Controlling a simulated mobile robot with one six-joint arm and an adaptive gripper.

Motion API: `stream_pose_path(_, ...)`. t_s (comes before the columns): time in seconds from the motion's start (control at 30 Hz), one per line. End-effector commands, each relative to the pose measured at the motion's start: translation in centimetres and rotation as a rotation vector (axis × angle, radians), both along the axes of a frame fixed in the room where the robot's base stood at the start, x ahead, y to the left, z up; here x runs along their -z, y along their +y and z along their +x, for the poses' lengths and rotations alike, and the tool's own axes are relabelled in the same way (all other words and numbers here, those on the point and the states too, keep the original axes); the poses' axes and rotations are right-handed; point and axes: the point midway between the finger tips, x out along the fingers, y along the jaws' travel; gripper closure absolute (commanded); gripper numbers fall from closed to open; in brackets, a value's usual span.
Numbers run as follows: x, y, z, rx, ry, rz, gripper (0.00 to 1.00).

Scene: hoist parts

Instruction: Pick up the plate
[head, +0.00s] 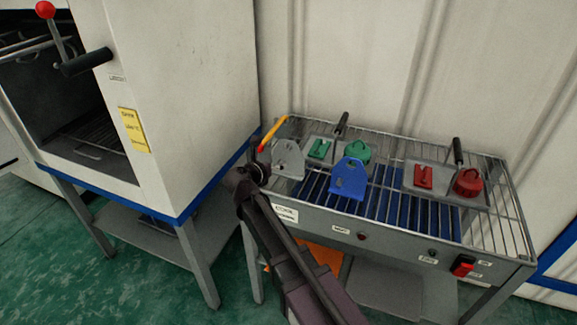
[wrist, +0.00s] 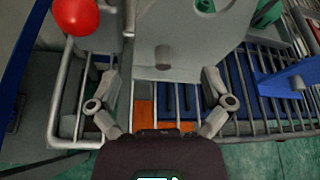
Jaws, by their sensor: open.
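A grey plate with holes (head: 288,160) stands upright or leaning at the left end of the wire rack. In the wrist view the grey plate (wrist: 190,42) fills the upper middle, with a short round stub on its face. A blue plate (head: 348,179) of similar shape stands to its right on the rack; its edge shows at right in the wrist view (wrist: 290,76). My gripper (head: 263,168) is at the grey plate's left side. Its fingers (wrist: 163,78) are spread and empty, near the plate's lower part; whether they touch it is unclear.
The rack (head: 503,205) also carries trays with green (head: 357,152) and red (head: 467,182) round parts and upright dark handles. A yellow and red rod (head: 272,132) is close behind my gripper. An oven-like cabinet (head: 190,90) stands to the left.

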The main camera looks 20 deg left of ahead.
Motion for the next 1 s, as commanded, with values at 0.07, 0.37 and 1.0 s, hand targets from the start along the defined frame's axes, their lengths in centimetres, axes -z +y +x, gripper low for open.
stream_pose_path(0.07, 0.9, 0.0, 0.9, 0.000, 0.000, 0.001, 0.00)
stream_pose_path(0.37, 1.8, -0.5, 3.3, 0.000, 0.000, 0.000, 0.00)
stream_pose_path(1.0, 1.7, -0.5, 3.4, 0.000, 0.000, -0.001, 0.15)
